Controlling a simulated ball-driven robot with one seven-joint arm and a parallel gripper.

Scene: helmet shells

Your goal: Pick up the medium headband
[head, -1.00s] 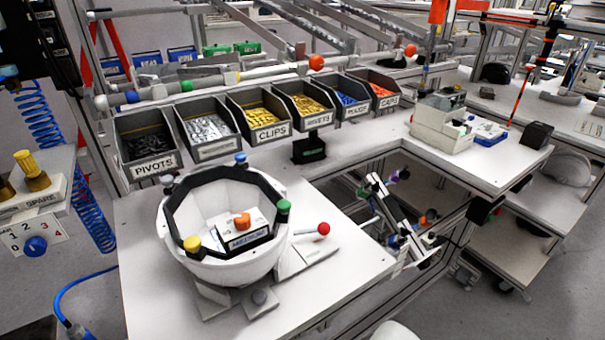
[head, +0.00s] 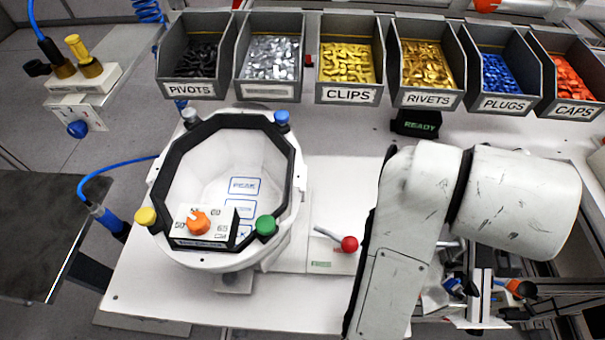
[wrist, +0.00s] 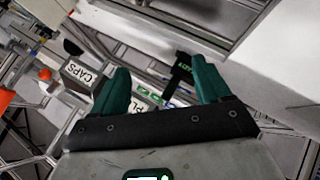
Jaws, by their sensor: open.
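My gripper (wrist: 162,78) shows in the wrist view with two green fingers spread wide apart and nothing between them. It is not in the head view, where only my white arm shows at the right. No part labelled as a medium headband can be made out in either view. The head view shows a white helmet shell (head: 163,232) in a holder at the left. A black eight-sided ring (head: 291,178) with several coloured knobs lies around its opening. A small block with an orange dial (head: 199,222) and size numbers sits at the front of the shell.
Bins of pivots (head: 190,90), clips (head: 347,95), rivets (head: 427,99), plugs (head: 505,103) and caps (head: 572,111) line the back. A red-knobbed lever (head: 349,244) stands right of the shell. A black READY box (head: 420,124) sits below the rivets bin. The white table's front left is clear.

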